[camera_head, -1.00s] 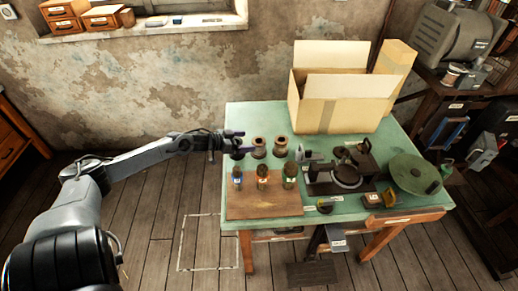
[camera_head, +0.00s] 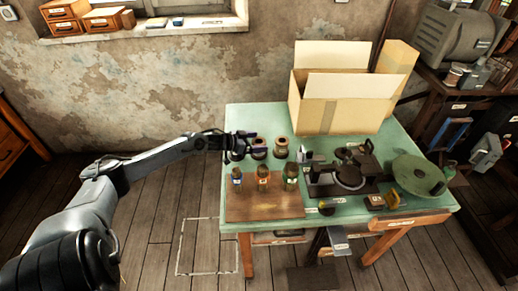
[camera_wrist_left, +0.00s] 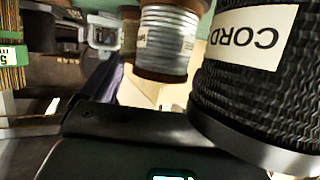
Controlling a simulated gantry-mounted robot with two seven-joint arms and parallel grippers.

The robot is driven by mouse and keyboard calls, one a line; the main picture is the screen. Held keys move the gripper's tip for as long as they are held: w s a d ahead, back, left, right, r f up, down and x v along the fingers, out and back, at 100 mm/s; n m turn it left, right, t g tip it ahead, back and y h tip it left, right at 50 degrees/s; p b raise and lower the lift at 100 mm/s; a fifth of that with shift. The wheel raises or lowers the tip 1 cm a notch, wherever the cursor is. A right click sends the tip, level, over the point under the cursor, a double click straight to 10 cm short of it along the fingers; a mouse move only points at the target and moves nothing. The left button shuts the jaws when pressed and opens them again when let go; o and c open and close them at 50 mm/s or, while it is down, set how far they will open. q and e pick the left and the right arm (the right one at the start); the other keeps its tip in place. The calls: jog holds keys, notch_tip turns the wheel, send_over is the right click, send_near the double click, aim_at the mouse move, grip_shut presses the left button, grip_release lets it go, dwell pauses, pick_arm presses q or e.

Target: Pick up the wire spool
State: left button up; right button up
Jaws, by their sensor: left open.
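The wire spool (camera_head: 258,153), a brown-flanged reel, stands at the back left of the green table (camera_head: 405,148). It looks like the grey-wound spool (camera_wrist_left: 163,42) at the top middle of the left wrist view, which appears upside down. My left gripper (camera_head: 250,142) is open and empty at these spools and partly covers them in the head view. A dark spool (camera_head: 236,155) stands just left of the wire spool. It appears as a black spool labelled CORD (camera_wrist_left: 243,75), large and close in the left wrist view. My right gripper is not in view.
Another spool (camera_head: 281,147) stands right of the wire spool. Several small bottles, one with a red label (camera_head: 263,180), stand on a brown board (camera_head: 262,207) in front. The handwheel press (camera_head: 345,178) and an open carton (camera_head: 330,115) are to the right.

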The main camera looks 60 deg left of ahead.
pick_arm(q)
jog(key=c, duration=1.4)
jog(key=shift+r, duration=0.15)
